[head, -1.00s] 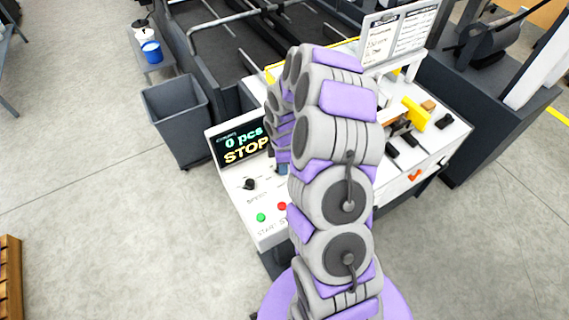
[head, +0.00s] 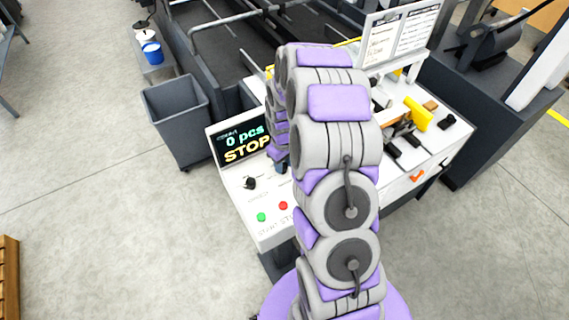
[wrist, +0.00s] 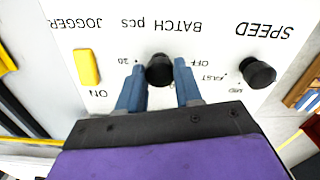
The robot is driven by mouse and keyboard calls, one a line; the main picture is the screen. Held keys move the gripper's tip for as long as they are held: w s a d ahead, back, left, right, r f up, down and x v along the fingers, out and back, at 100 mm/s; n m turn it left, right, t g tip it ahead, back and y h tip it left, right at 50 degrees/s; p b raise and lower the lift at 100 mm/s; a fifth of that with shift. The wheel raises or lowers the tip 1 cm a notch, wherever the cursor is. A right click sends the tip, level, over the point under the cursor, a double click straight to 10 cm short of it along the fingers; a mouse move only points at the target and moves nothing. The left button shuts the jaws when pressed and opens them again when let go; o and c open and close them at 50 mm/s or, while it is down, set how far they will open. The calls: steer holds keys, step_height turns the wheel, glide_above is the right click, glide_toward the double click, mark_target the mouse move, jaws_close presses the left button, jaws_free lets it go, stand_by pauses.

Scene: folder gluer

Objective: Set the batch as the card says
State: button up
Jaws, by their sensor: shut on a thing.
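The batch knob (wrist: 159,70) is black and round, under the upside-down words BATCH pcs in the wrist view. My gripper (wrist: 159,75) has its two blue fingers on either side of it, shut on it. Printed 20 and OFF show beside the fingers; the knob's pointer cannot be made out. In the head view my arm hides the batch knob. The display (head: 242,142) reads 0 pcs and STOP. The card (head: 398,34) stands at the back on a white board; its writing is too small to read.
The speed knob (wrist: 258,73) is beside the batch knob, and a yellow jogger switch (wrist: 87,67) is on the other side. A green button (head: 261,217) and red button (head: 283,206) are at the panel's front. A grey bin (head: 178,112) stands left.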

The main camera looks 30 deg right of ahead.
steer(key=m, duration=0.4)
steer(key=shift+w+r+m, duration=0.1)
steer(key=shift+w+m, duration=0.1)
steer(key=shift+m, duration=0.1)
steer(key=m, duration=0.3)
steer(key=shift+m, duration=0.3)
steer(key=m, duration=0.3)
steer(key=shift+m, duration=0.3)
steer(key=shift+m+p, duration=0.35)
steer(key=shift+m, duration=1.65)
steer(key=o, duration=1)
steer(key=shift+o, duration=0.2)
